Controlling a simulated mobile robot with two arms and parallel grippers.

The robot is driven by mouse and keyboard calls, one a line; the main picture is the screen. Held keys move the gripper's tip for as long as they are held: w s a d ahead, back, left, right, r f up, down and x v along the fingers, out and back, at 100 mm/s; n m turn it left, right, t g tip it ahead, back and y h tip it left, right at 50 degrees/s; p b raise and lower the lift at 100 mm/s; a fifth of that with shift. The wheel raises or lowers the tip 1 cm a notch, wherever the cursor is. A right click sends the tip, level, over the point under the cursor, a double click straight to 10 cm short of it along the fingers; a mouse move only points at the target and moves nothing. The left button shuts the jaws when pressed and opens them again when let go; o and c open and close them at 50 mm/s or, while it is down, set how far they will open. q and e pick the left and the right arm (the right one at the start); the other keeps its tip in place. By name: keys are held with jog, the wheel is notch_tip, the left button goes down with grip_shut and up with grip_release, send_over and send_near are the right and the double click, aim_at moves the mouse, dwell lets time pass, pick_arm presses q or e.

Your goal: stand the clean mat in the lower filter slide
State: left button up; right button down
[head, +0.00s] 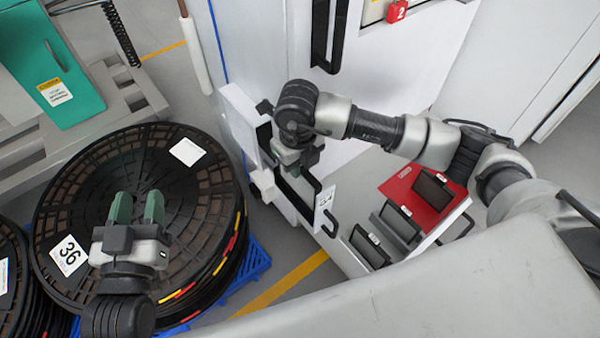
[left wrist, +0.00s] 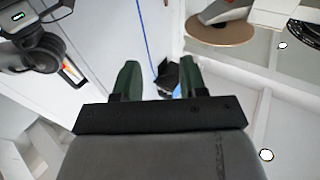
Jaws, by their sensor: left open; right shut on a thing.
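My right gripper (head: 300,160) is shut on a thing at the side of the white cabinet. The held thing is mostly hidden by the gripper and wrist; I cannot tell how it sits there. A dark-edged slide (head: 291,194) with a white plate (head: 325,201) projects from the cabinet just below the gripper. A white panel (head: 240,122) stands out to its left. My left gripper (head: 137,207) is open and empty above a large black reel; its green fingers also show in the left wrist view (left wrist: 160,82).
Dark mats with white tags (head: 401,224) stand on a white rack at right, one against its red part (head: 404,178). The reel labelled 36 (head: 90,185) sits on a blue pallet (head: 250,268). A teal machine (head: 50,60) stands at upper left. Clear floor with a yellow line (head: 285,282) lies between.

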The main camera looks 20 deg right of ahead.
notch_tip(320, 180, down, 3)
jog(key=shift+f+b, duration=0.1)
jog(key=shift+b, duration=0.45)
pick_arm(q)
jog(key=shift+s+d+r+t+h, duration=0.15)
jog(key=shift+r+t+h, duration=0.1)
jog(key=shift+r+t, duration=0.4)
jog(key=shift+s+r+t+h, duration=0.1)
jog(key=shift+r+t+h, duration=0.1)
jog(key=shift+r+t, duration=0.45)
jog(key=shift+s+d+r+t+h, duration=0.15)
jog(key=shift+r+t+h, duration=0.1)
jog(key=shift+r+t, duration=0.35)
pick_arm(e)
jog(key=shift+d, duration=0.2)
pick_arm(q)
jog(key=shift+r, duration=0.15)
pick_arm(e)
jog(key=shift+f, duration=0.15)
jog(key=c, duration=1.1)
grip_release()
pick_arm(q)
jog(key=shift+s+r, duration=0.1)
jog(key=shift+r, duration=0.05)
